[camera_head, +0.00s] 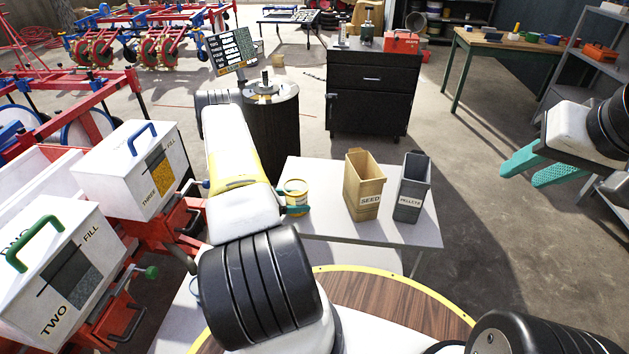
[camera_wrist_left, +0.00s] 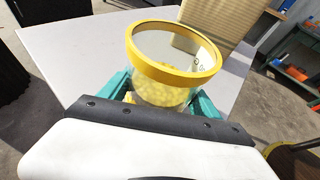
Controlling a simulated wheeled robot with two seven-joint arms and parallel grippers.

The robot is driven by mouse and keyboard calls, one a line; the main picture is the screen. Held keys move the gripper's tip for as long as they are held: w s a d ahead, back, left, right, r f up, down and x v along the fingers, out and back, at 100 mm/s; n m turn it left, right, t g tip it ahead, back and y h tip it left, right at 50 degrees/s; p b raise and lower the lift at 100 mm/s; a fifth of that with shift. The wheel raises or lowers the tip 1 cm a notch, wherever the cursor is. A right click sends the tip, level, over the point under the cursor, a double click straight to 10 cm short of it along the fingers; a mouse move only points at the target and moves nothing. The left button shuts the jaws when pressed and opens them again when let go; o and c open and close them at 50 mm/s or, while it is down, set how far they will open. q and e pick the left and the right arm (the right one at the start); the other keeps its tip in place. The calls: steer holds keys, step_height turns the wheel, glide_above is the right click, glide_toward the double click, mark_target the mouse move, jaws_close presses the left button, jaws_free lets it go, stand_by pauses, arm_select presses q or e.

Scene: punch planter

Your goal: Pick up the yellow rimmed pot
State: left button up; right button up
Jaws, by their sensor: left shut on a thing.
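The yellow rimmed pot (camera_head: 296,193) is at the left part of the small white table in the head view, partly hidden by my left arm. In the left wrist view the pot (camera_wrist_left: 172,62) shows a yellow rim, clear walls and yellow grains inside. My left gripper (camera_wrist_left: 160,95) is shut on it, with a teal finger on each side. In the head view a teal fingertip of my left gripper (camera_head: 297,209) shows beside the pot. Whether the pot touches the table is hard to tell. My right gripper (camera_head: 541,168) is at the right, its teal fingers apart and empty.
A tan SEED box (camera_head: 364,187) and a grey PELLETS box (camera_head: 411,188) stand right of the pot on the white table (camera_head: 330,225). White hoppers (camera_head: 130,168) on a red machine are at the left. A black cabinet (camera_head: 369,95) stands behind.

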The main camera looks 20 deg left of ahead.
mark_target(296, 192)
arm_select(q)
steer(key=shift+r, duration=0.15)
steer(key=shift+c, duration=0.2)
steer(key=shift+r, duration=0.65)
step_height(296, 192, up, 2)
steer(key=shift+r, duration=0.15)
steer(key=s+a+r, duration=0.1)
steer(key=s+a, duration=0.2)
steer(key=s, duration=1.2)
steer(key=shift+s, duration=0.35)
steer(key=shift+r, duration=0.1)
